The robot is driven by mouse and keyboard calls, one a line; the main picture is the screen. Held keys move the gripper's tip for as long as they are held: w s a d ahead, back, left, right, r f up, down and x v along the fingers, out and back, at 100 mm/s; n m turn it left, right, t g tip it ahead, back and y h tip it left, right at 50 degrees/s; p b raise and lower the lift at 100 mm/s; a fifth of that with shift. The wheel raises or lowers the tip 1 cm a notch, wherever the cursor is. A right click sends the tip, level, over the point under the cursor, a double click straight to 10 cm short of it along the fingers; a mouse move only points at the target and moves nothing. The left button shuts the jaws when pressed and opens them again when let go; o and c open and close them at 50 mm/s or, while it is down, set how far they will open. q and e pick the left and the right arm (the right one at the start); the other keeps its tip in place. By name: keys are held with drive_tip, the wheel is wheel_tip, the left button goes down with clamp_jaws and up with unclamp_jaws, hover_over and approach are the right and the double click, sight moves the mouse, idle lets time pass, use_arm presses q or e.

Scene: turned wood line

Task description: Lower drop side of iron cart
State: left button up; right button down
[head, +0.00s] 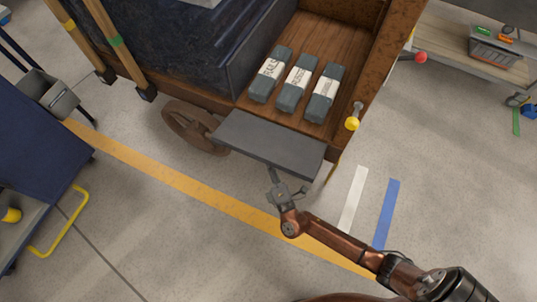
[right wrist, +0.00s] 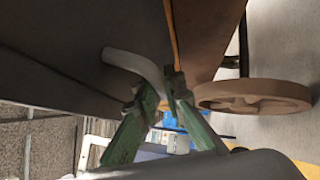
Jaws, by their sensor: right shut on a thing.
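The iron cart (head: 345,75) has a rusty frame and a brown wooden bed. Its dark grey drop side (head: 268,145) is swung outward from the bed's near edge, and its broad face shows from above. Whether it lies level or hangs lower I cannot tell. My right gripper (head: 279,190) is at the panel's outer edge. In the right wrist view, the green fingers of my right gripper (right wrist: 160,98) are shut on a pale bent handle (right wrist: 138,66) by the panel's dark face. The handle is hidden in the head view. My left gripper is out of view.
Three grey labelled packs (head: 296,83) lie on the bed near the opening. A yellow-knobbed latch (head: 352,122) is on the right post. A cart wheel (head: 194,128) stands left of the panel. A blue cart (head: 35,150) is at far left. Floor in front is clear.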

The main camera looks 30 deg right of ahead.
drive_tip(key=c, duration=2)
unclamp_jaws()
drive_tip(key=shift+r, duration=0.1)
drive_tip(key=v, duration=1.2)
drive_tip(key=shift+f, duration=0.25)
drive_tip(key=shift+c, duration=0.5)
